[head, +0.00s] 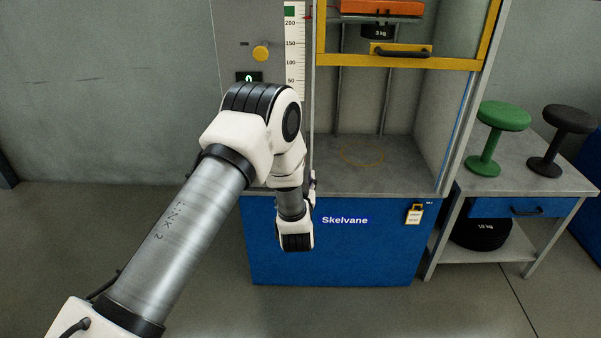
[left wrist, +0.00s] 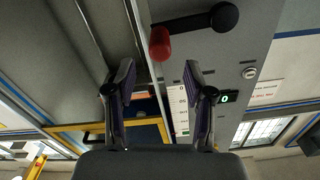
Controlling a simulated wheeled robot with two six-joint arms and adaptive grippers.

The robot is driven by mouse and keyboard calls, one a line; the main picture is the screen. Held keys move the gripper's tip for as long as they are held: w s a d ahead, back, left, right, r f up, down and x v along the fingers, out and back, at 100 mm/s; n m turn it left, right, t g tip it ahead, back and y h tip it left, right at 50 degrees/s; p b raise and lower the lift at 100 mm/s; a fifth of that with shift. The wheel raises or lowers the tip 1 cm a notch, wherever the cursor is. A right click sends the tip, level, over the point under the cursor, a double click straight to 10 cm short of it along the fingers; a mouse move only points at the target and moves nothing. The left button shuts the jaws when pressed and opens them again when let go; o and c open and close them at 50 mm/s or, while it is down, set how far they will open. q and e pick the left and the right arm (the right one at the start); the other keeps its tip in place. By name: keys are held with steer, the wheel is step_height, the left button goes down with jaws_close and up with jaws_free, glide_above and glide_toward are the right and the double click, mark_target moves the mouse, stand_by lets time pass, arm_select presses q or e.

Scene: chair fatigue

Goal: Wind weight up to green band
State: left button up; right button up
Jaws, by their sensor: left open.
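The crank shows in the left wrist view: a black arm and hub (left wrist: 222,17) with a red handle (left wrist: 160,44). My left gripper (left wrist: 160,76) is open and empty, and the red handle appears beyond the gap between its fingers, apart from them. The black 3 kg weight (head: 377,32) hangs under an orange carriage (head: 382,8) in the yellow-framed bay. The vertical scale (head: 294,50) has a green band (head: 289,11) near its top, with a small red mark beside it.
A yellow knob (head: 261,53) and a small display reading 0 (head: 249,78) sit on the grey panel. A yellow guard frame (head: 400,62) with a black handle crosses the bay. Green (head: 503,116) and black (head: 570,119) stools stand on the right bench. The floor is clear in front.

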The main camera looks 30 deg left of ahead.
arm_select(q)
steer(key=x, duration=0.6)
steer(key=shift+w+a, duration=0.1)
steer(key=shift+w, duration=0.15)
steer(key=shift+f, duration=0.1)
jaws_close()
steer(key=shift+s+f+m, duration=0.2)
steer(key=shift+f+m, duration=1.35)
steer(key=shift+m, duration=0.15)
jaws_free()
steer(key=shift+w+a, duration=0.1)
steer(key=v, duration=1.2)
